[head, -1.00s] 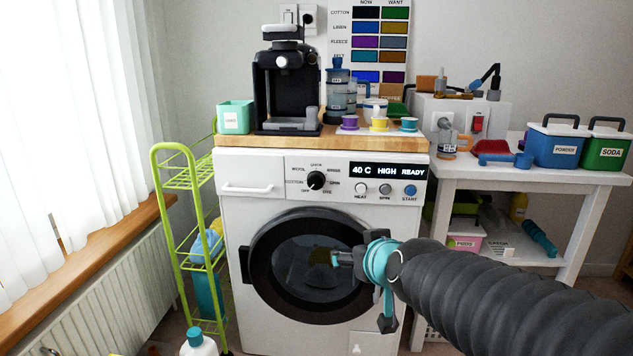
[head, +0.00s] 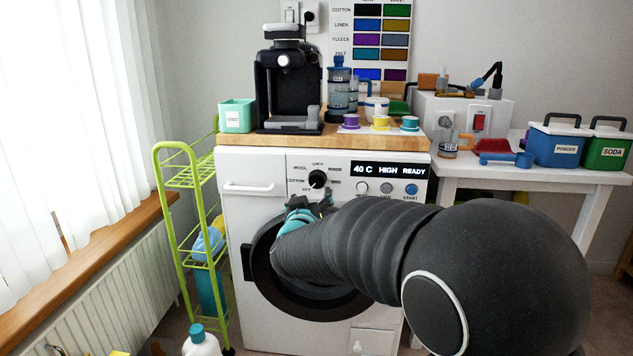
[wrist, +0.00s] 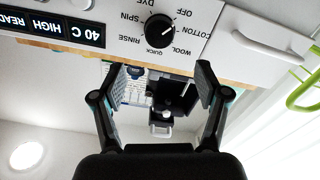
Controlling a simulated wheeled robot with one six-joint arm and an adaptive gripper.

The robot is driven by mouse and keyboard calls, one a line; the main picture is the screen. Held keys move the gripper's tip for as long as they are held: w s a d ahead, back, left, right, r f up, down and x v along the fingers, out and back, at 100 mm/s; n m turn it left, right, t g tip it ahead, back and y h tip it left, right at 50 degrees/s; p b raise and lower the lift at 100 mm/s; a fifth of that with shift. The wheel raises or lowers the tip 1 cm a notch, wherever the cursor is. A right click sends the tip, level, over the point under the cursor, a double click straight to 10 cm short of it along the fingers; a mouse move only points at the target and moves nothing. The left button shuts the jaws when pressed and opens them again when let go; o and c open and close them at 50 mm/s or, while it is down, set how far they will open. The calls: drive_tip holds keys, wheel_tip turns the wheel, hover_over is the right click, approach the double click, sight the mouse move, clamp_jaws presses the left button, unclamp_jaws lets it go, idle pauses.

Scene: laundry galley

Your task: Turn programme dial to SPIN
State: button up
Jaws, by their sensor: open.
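The black programme dial (head: 317,180) is on the washing machine's white front panel, just above my gripper (head: 312,203) in the head view. In the wrist view, which is upside down, the dial (wrist: 159,31) is ringed by OFF, COTTON, WOOL, QUICK, RINSE, SPIN and DYE. Its white mark seems to point toward the OFF and COTTON side, not toward SPIN. My gripper (wrist: 160,72) is open and empty, its fingers spread wider than the dial and apart from it. My gripper hides the lower dial labels in the head view.
The display (head: 390,170) reads 40 C HIGH READY, above the HEAT, SPIN and blue START (head: 411,188) buttons. A drawer handle (head: 248,187) is left of the dial. A wooden top (head: 260,141) bears a coffee machine (head: 288,85). A green rack (head: 187,180) stands left.

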sight(316, 181)
drive_tip(key=w, duration=1)
drive_tip(key=shift+w+d+p, duration=0.2)
drive_tip(key=shift+p, duration=0.15)
drive_tip(key=c, duration=1.1)
